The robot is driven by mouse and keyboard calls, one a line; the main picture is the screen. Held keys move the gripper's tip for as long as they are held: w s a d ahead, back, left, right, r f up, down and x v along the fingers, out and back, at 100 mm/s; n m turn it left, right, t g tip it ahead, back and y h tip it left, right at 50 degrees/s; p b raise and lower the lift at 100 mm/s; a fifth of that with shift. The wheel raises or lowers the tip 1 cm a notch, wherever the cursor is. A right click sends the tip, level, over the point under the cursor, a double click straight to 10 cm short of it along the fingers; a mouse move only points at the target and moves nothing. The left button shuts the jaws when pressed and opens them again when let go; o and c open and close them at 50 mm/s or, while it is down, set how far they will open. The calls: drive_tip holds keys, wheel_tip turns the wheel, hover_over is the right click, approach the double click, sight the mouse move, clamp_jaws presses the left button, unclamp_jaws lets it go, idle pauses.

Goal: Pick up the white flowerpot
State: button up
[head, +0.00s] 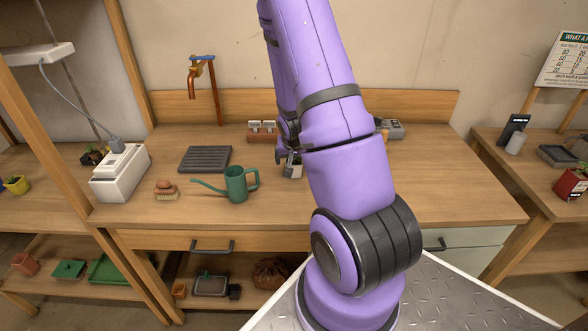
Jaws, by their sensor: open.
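A small pale pot (293,171), which looks like the white flowerpot, stands on the wooden counter just right of the green watering can. It is small in the head view and partly covered by my gripper and arm. My gripper (289,160) is open, at or just above the pot's top. I cannot tell whether the fingers are around the pot or touching it, because my purple arm hides its right side.
A green watering can (237,185) stands close left of the pot. A dark slatted tray (205,159), a brush (166,190) and a white box (120,172) are farther left. A copper tap (203,75) rises behind. The counter's right part (450,190) is clear.

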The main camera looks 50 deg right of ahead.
sight(294, 164)
drive_tip(key=shift+x, duration=2.4)
drive_tip(key=shift+d, duration=0.1)
drive_tip(key=shift+c, duration=0.4)
drive_tip(key=c, duration=1)
